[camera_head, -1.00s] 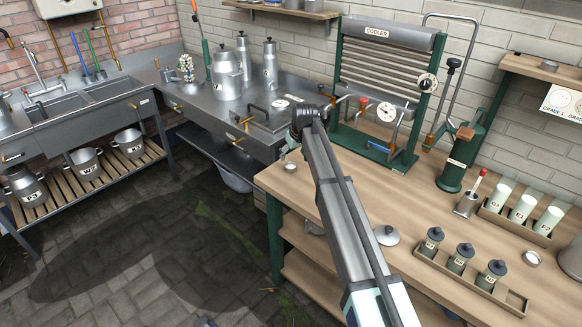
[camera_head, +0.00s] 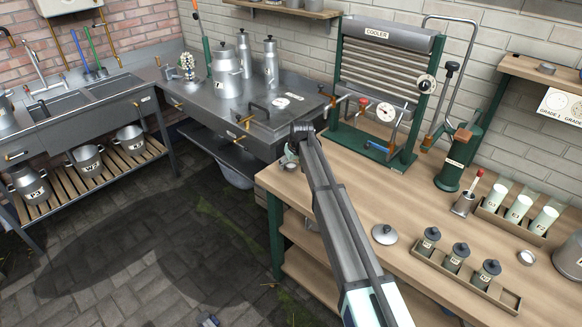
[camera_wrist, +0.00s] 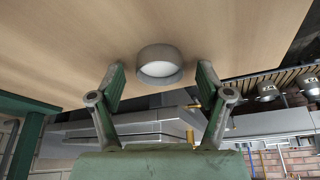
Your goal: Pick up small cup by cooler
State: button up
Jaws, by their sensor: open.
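The small cup (camera_head: 290,167), a short grey metal cup, stands on the left end of the wooden bench, left of the cooler (camera_head: 385,75). In the head view the end of my arm partly covers it. In the wrist view the cup (camera_wrist: 159,66) appears upright way round inverted, with a pale round face and grey rim. My gripper (camera_wrist: 160,78) is open, with one green finger on each side of the cup and visible gaps between. How deep the fingers reach around it cannot be told. In the head view my gripper (camera_head: 291,154) is small and mostly hidden.
The wooden bench (camera_head: 345,190) also holds a lid (camera_head: 384,234), a rack of dark-capped jars (camera_head: 458,258) and a rack of pale bottles (camera_head: 518,210). A steel counter (camera_head: 215,108) with milk cans adjoins at the left. Bench space around the cup is mostly clear.

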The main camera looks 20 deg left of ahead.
jog(key=c, duration=1.1)
jog(key=shift+r, duration=0.1)
